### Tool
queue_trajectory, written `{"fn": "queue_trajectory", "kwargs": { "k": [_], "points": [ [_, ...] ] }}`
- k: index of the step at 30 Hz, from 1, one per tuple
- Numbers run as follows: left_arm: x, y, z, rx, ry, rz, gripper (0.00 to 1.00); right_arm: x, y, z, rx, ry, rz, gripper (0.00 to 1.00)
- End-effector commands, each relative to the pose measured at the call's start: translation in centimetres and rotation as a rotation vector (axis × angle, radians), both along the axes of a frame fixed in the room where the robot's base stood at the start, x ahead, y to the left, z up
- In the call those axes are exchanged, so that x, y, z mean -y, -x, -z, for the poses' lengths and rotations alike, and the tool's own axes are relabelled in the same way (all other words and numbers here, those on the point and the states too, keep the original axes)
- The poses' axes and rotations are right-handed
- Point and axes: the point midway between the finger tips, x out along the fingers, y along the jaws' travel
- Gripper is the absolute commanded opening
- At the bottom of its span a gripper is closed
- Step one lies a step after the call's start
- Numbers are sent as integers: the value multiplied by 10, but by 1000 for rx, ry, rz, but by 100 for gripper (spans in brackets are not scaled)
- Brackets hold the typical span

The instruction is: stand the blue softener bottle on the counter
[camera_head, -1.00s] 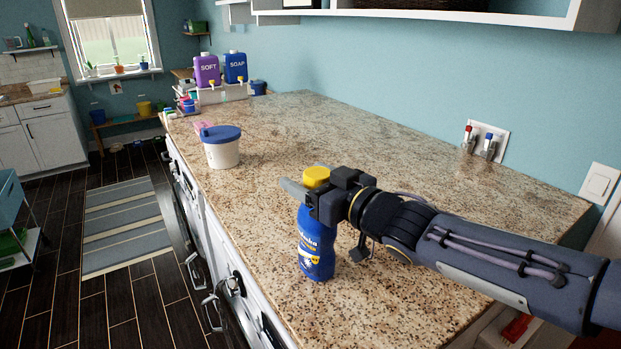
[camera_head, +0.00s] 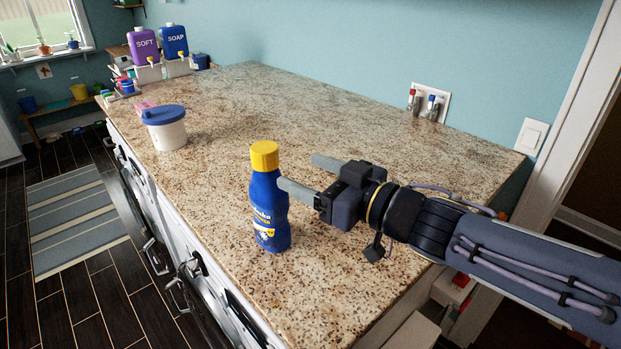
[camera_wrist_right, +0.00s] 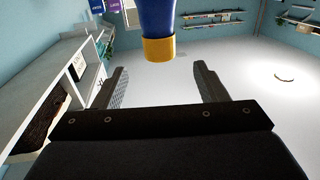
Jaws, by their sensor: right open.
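The blue softener bottle (camera_head: 268,212) with a yellow cap (camera_head: 264,155) stands upright on the speckled counter (camera_head: 330,265), near its front edge. My right gripper (camera_head: 300,172) is open and empty, to the right of the bottle, with its fingers pointing at it. The near fingertip overlaps the bottle's right edge in the head view; I cannot tell whether they touch. In the right wrist view the bottle (camera_wrist_right: 157,18) appears cap-down just beyond the tips of my open right gripper (camera_wrist_right: 160,72). My left gripper is not in view.
A white tub with a blue lid (camera_head: 166,128) stands further back on the counter. Purple SOFT (camera_head: 144,47) and blue SOAP (camera_head: 175,41) dispensers stand at the far end. A wall outlet (camera_head: 429,104) is at the back. The counter's middle is clear.

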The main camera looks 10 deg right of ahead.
Motion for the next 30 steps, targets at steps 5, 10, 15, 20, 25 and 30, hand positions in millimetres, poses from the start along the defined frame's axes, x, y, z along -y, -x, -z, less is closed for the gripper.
{"fn": "queue_trajectory", "kwargs": {
  "k": [5,10,15,20,25,30],
  "points": [
    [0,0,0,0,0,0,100,2,2,0,0,0,2,66],
    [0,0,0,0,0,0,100,38,-3,7,-40,10,164,66],
    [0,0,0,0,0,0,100,134,20,57,-284,57,558,66],
    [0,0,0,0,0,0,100,179,99,137,-689,86,728,66],
    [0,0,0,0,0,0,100,159,177,188,-1019,75,636,66],
    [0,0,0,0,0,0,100,138,211,202,-1144,59,535,66]
  ]
}}
